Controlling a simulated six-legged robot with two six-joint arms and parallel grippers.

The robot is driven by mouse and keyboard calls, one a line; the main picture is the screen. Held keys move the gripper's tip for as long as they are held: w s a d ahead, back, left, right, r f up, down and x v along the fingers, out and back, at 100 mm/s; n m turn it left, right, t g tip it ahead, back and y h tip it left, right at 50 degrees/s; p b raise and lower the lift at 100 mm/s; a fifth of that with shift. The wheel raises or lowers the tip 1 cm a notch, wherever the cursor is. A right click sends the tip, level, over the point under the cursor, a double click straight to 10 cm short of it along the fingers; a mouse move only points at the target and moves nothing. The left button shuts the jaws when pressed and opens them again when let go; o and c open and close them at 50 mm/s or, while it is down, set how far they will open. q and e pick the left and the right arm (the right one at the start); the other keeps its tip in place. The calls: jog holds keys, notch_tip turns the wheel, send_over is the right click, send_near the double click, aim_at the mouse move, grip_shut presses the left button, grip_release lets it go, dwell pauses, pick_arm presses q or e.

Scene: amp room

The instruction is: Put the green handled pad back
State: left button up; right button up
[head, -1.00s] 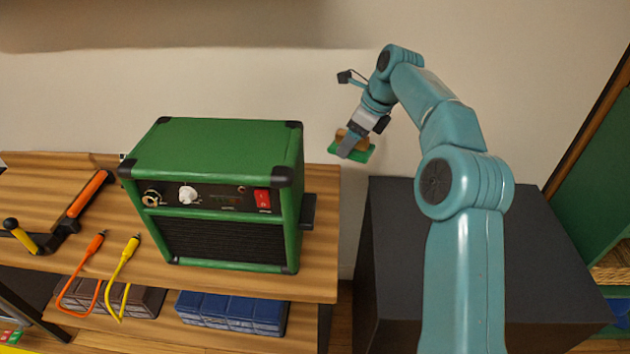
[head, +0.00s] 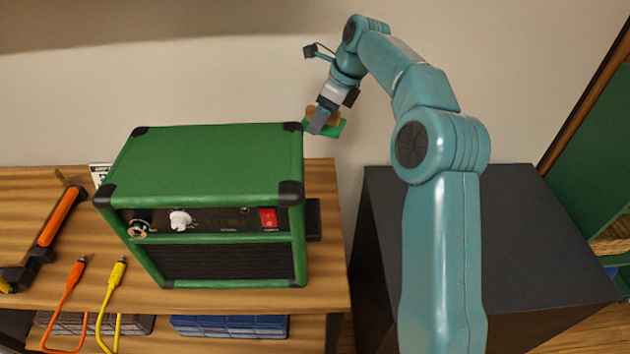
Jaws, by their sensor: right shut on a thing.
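The green handled pad (head: 334,130) has a green base and a tan handle. My right gripper (head: 318,118) is shut on its handle and holds it in the air by the back right top corner of the green amp (head: 205,160) in the picture. Whether the pad touches the amp cannot be told. The amp stands on the wooden bench (head: 325,188), with a white knob, a jack and a red switch on its front. My left gripper is not in view.
Orange (head: 76,272) and yellow (head: 117,272) cables and an orange-handled tool (head: 60,215) lie left of the amp. Blue boxes (head: 230,326) sit on the shelf below. A dark cabinet (head: 520,240) stands at right, its top clear. A small dark block juts from the amp's right side.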

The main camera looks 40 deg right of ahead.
jog(key=shift+w, duration=0.3)
jog(key=shift+f, duration=0.3)
jog(key=b, duration=0.4)
send_over(315, 183)
jog(key=s, duration=0.2)
notch_tip(315, 183, down, 13)
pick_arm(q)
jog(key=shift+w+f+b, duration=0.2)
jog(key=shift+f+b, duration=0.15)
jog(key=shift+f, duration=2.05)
pick_arm(e)
jog(key=shift+w+d+f, duration=0.15)
jog(key=shift+f, duration=1.5)
jog(key=shift+w+d+f, duration=0.1)
jog(key=shift+w+f, duration=0.05)
jog(key=shift+f, duration=1.45)
jog(key=shift+f, duration=0.15)
jog(key=o, duration=1)
